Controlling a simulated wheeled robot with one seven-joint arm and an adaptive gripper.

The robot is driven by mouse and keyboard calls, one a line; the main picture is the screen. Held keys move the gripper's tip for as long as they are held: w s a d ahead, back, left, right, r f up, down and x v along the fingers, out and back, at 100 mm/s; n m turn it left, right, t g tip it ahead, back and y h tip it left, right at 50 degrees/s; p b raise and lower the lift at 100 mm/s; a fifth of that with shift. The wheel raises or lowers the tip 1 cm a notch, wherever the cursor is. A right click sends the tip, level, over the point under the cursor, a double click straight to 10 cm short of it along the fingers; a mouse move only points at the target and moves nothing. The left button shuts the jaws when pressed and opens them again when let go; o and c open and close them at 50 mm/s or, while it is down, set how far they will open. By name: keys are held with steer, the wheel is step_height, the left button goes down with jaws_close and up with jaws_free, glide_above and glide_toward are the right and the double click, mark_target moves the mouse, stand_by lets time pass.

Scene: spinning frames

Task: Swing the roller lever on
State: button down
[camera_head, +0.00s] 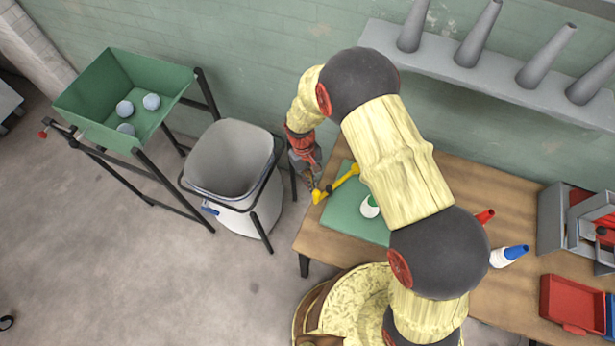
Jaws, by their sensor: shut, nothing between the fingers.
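A yellow lever (345,178) with a dark piece near its lower end lies across the left part of a green board (340,220) on the wooden table. I take it for the roller lever. My gripper (313,184) is shut and empty, pointing down at the table's left edge, close to the lever's lower left end. I cannot tell whether the fingertips touch the lever. A white and green round piece (370,206) sits on the board, partly hidden by my arm. My arm also hides the board's right part.
A grey bin (230,160) and a green tilted tray (90,98) with white balls stand left of the table. A shelf (470,75) with grey cones is on the wall. A blue-and-white cone (510,255), a red cone tip (485,215) and a red tray (570,303) are at right.

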steer(key=shift+s, duration=0.1)
stand_by(0.3)
steer(key=s+d+n, duration=0.2)
steer(key=d, duration=0.1)
steer(key=s+d+n+t, duration=0.1)
steer(key=s+d+n, duration=0.2)
steer(key=s+d+n+h, duration=0.1)
steer(key=s+d+n, duration=0.1)
steer(key=s+d, duration=0.1)
steer(key=shift+s+d+n, duration=0.2)
steer(key=shift+d+n, duration=0.1)
steer(key=shift+d, duration=0.25)
steer(key=shift+s+d, duration=0.25)
steer(key=shift+d, duration=0.5)
steer(key=shift+s, duration=0.1)
